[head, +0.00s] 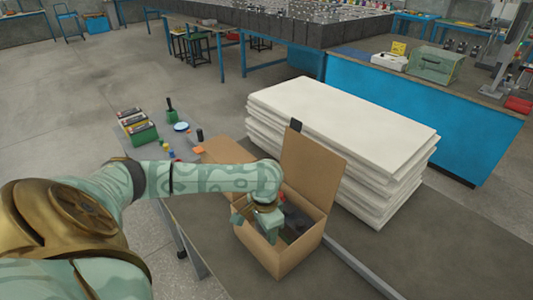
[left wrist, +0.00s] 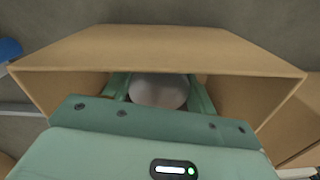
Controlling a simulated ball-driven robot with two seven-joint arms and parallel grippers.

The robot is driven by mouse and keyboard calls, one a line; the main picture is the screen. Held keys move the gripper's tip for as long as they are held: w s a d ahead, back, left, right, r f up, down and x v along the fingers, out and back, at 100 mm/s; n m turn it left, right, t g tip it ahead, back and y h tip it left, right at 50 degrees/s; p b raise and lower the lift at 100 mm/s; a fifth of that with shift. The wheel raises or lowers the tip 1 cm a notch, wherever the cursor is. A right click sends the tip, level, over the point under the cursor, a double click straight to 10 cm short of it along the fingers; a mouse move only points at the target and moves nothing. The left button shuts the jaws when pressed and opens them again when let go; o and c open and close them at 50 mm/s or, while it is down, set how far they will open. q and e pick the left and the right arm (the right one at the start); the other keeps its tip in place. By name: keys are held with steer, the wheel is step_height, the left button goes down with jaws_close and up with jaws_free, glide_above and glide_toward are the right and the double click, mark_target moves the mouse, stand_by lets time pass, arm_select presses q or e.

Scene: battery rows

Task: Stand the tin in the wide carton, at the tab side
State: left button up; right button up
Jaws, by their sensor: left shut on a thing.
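A brown cardboard carton (head: 272,258) stands open on the grey table, with a tall flap (head: 312,165) raised. A black tab (head: 296,125) sits on that flap's top edge. My left gripper (head: 265,225) reaches down into the carton's mouth. In the left wrist view, its two green fingers (left wrist: 158,92) are shut on a pale, round-topped thing, which looks like the tin (left wrist: 158,90). The carton's walls (left wrist: 150,50) surround it there. The tin's lower part and whether it touches the carton floor are hidden. Dark and red shapes show inside the carton. My right gripper is out of view.
A stack of white slabs (head: 340,115) stands behind the carton. Along the table's left lie green trays (head: 143,134), a blue-and-white dish (head: 181,127), a black cylinder (head: 199,135) and an orange block (head: 198,149). Another cardboard piece (head: 226,150) lies just behind my arm.

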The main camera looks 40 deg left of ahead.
mark_target(265, 237)
arm_select(q)
step_height(265, 237, down, 5)
steer(key=shift+b, duration=1.2)
steer(key=shift+r, duration=0.15)
steer(key=o, duration=1.3)
steer(key=shift+r, duration=0.2)
step_height(265, 237, up, 11)
steer(key=p, duration=0.6)
steer(key=shift+f, duration=0.2)
steer(key=shift+r, duration=0.55)
